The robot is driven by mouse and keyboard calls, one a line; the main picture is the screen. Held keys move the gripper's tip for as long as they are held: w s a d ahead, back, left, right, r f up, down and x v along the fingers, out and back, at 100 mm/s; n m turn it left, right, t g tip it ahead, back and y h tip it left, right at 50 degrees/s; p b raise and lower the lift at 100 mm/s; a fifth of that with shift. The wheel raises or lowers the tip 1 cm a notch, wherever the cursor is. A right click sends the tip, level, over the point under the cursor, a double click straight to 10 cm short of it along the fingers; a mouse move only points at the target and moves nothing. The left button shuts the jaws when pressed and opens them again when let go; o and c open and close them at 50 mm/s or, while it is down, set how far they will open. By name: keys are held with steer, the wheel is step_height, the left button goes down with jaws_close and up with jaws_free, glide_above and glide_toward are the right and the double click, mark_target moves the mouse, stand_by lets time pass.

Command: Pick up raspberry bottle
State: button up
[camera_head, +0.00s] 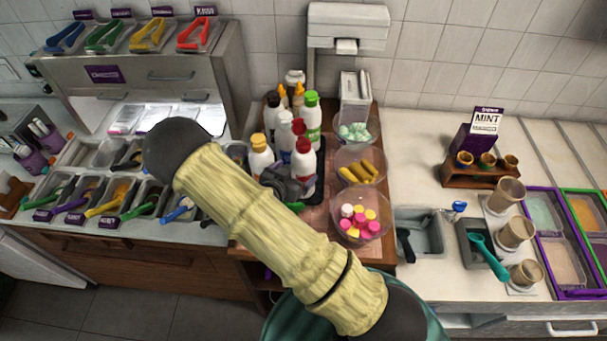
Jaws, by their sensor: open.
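Several squeeze bottles stand upright in a cluster on a dark tray (319,165) on the wooden counter. A white bottle with a red cap and red markings (303,158) stands at the front right; it may be the raspberry bottle, but its label is too small to read. Another red-capped white bottle (297,132) stands just behind it. My gripper (292,182) is dark grey and open, low at the front of the cluster. It overlaps the front red-capped bottle's lower part; I cannot tell whether they touch. My arm hides part of the counter.
A yellow-capped bottle (260,153) stands left of the gripper and a green-capped one (312,114) behind. Clear bowls of pink and yellow sweets (340,222), yellow pieces (343,178) and mint pieces (341,136) stand to the right. A topping station (170,60) is left.

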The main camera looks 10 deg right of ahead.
mark_target(301, 145)
steer(key=shift+f+p+x, duration=0.25)
steer(key=shift+p+x, duration=0.85)
steer(key=shift+x, duration=1.05)
steer(key=shift+s, duration=0.2)
steer(key=c, duration=1)
steer(key=shift+w+r, duration=0.1)
steer(key=shift+c, duration=0.3)
steer(key=shift+r, duration=0.15)
steer(key=shift+r+b, duration=1.65)
steer(key=shift+r, duration=3.2)
